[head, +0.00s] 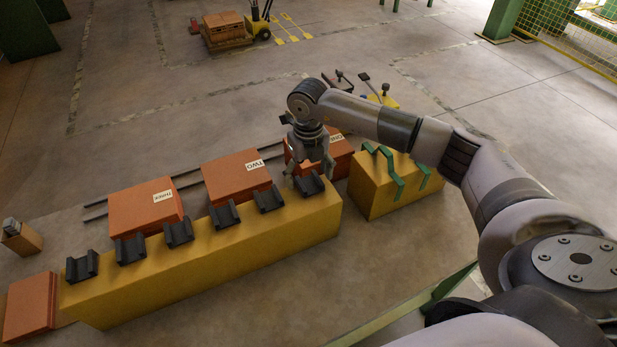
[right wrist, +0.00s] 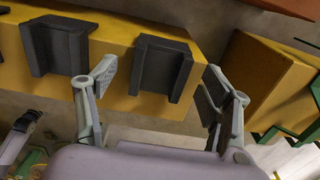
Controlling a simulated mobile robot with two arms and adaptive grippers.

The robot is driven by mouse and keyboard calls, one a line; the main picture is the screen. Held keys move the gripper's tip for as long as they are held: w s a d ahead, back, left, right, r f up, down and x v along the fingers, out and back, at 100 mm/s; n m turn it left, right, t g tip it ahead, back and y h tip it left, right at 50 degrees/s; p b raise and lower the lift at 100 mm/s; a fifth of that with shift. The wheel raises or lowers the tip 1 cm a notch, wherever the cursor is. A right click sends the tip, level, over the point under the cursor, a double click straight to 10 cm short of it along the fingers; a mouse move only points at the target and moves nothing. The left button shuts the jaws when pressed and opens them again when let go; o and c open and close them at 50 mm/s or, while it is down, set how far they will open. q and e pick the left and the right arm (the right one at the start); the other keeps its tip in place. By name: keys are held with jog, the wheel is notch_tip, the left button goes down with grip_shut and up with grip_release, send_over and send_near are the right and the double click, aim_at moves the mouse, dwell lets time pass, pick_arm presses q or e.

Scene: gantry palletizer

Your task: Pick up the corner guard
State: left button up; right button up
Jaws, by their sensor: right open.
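Several dark grey, channel-shaped corner guards stand in a row along the top of a long yellow block (head: 200,262). The rightmost corner guard (head: 309,185) is at the block's right end, just below my right gripper (head: 309,172). In the right wrist view, this corner guard (right wrist: 160,70) lies between the two open fingers, which appear apart from it. A second corner guard (right wrist: 60,46) is outside the fingers to the left. My right gripper is open and empty. My left gripper is not in view.
Orange boxes labelled THREE (head: 147,208) and TWO (head: 237,177), plus one partly hidden box (head: 341,148), stand behind the block on dark rails. A shorter yellow block (head: 385,195) with green brackets (head: 384,170) is at right. Open floor lies in front.

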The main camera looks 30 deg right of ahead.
aim_at(309, 183)
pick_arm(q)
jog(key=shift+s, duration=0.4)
pick_arm(e)
jog(key=shift+f, duration=0.3)
jog(key=shift+c, duration=0.3)
jog(key=c, duration=1)
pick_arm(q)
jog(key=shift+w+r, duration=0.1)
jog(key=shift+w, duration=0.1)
pick_arm(e)
jog(key=shift+r, duration=0.1)
jog(key=shift+r+b, duration=0.35)
jog(key=shift+r, duration=0.25)
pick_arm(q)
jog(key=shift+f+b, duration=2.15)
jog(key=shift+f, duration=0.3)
pick_arm(e)
notch_tip(309, 183, up, 19)
jog(key=shift+f, duration=0.15)
